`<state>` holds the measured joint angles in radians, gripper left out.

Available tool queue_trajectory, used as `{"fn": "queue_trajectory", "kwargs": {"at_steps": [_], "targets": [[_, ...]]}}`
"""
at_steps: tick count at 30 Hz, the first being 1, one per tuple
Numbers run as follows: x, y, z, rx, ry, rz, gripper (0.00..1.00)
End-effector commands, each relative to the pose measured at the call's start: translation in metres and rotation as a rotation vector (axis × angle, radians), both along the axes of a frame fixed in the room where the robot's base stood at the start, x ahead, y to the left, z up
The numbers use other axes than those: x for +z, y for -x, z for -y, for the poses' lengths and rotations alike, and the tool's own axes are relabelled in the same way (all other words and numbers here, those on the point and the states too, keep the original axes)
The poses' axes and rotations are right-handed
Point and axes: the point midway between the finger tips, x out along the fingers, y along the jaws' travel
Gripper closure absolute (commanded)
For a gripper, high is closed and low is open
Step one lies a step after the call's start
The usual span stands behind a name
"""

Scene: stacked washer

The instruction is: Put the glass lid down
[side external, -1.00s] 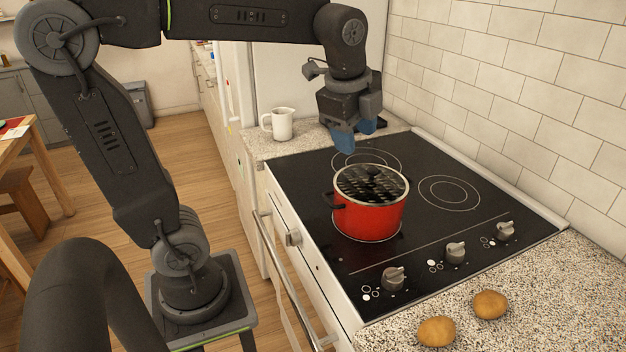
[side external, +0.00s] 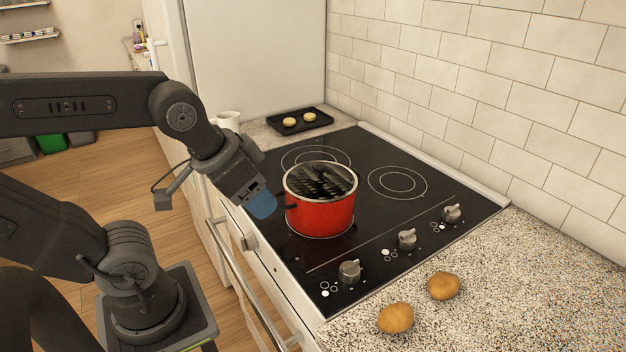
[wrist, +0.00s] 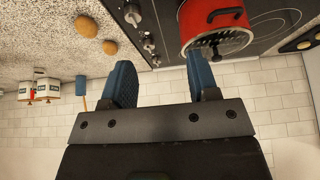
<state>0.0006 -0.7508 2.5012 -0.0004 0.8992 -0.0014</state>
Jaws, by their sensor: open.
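The red pot (side external: 322,212) stands upright on the black cooktop; it also shows in the wrist view (wrist: 200,22). The glass lid (side external: 320,180) appears to rest on the pot's rim, dark and reflective, with a dark knob. Its edge and knob also show in the wrist view (wrist: 218,42). My gripper (side external: 262,203) is to the left of the pot in the side view, with blue fingertips close to the pot's dark handle. In the wrist view my gripper (wrist: 161,78) has its two blue fingers wide apart, with nothing between them.
Two brown potatoes (side external: 396,318) (side external: 444,285) lie on the speckled front counter. A black tray (side external: 287,124) with two pale round pieces is at the back, near a white mug (side external: 228,120). Control knobs (side external: 407,239) line the cooktop's front. The right burner (side external: 398,184) is bare.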

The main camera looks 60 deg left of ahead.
Motion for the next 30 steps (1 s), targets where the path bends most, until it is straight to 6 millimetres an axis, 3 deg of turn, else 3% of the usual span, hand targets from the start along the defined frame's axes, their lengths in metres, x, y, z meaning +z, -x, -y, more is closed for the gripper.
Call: {"fn": "queue_trajectory", "kwargs": {"at_steps": [5, 11, 16, 21, 25, 30], "targets": [[-0.005, -0.004, -0.002, -0.105, -0.097, -0.066, 0.45], [-0.021, -0.025, -0.012, -0.548, -0.508, -0.332, 0.45], [-0.027, -0.063, -0.017, -0.971, -0.932, -0.600, 0.45], [-0.027, -0.106, -0.005, -1.281, -1.312, -0.842, 0.45], [-0.025, -0.129, 0.009, -1.403, -1.503, -0.969, 0.45], [-0.025, -0.142, 0.014, -1.452, -1.603, -1.037, 0.45]]}}
